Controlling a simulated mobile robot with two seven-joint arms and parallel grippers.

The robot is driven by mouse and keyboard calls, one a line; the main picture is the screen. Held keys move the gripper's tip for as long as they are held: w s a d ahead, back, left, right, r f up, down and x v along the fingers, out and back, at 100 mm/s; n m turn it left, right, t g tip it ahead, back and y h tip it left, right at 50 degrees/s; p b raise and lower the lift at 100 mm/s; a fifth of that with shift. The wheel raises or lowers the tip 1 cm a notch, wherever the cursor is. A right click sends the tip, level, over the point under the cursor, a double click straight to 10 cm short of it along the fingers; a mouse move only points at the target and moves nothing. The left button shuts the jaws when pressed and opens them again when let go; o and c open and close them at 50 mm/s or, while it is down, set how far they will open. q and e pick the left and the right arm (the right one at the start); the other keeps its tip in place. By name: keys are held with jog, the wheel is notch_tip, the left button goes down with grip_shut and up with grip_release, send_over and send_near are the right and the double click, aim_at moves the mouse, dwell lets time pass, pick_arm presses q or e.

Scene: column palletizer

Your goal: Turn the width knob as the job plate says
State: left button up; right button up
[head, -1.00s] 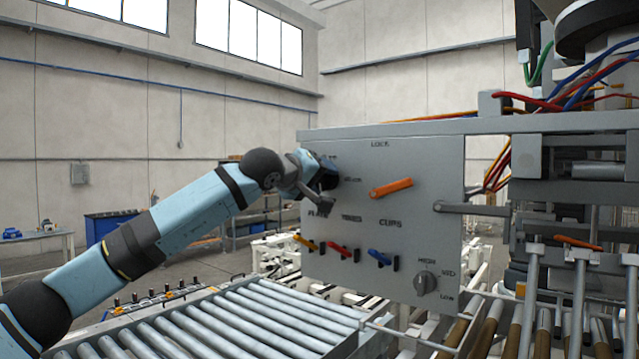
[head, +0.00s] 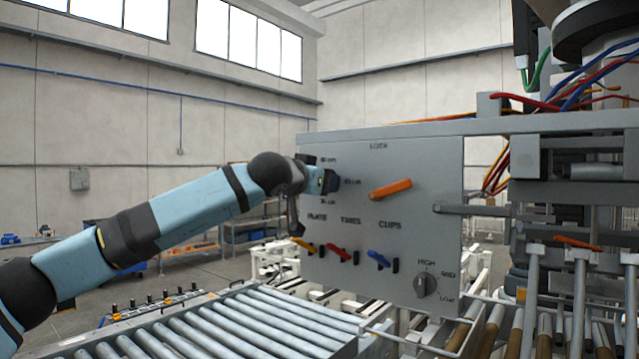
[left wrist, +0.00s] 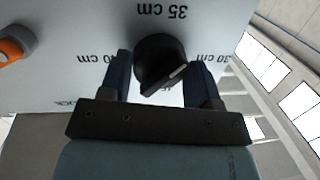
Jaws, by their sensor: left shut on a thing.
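The black width knob (left wrist: 155,62) is on the grey panel (head: 400,165), with cm labels around it. In the left wrist view the labels appear upside down: 35 cm above the knob, 30 cm to its right, one partly hidden to its left. A pale pointer line on the knob slants toward its right side. My left gripper (left wrist: 159,85) is shut on the knob, one blue finger on each side. In the head view my left gripper (head: 326,182) is at the panel's left edge and mostly hides the knob. No job plate is legible. My right gripper is not in view.
An orange LOCK handle (head: 390,189) is right of the knob. Below are yellow, red and blue levers (head: 379,258) and a HIGH/MID/LOW selector (head: 426,286). A roller conveyor (head: 230,325) runs below the arm. Loose coloured wires (head: 570,100) hang at the upper right.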

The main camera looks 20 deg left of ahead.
pick_arm(q)
jog(key=m, duration=0.5)
jog(key=shift+f+t+y, duration=0.2)
jog(key=shift+t+y, duration=0.2)
jog(key=shift+m+t, duration=0.3)
jog(key=shift+m, duration=1.8)
jog(key=o, duration=0.9)
jog(key=b+v, duration=0.2)
jog(key=v, duration=0.5)
jog(key=shift+s, duration=0.2)
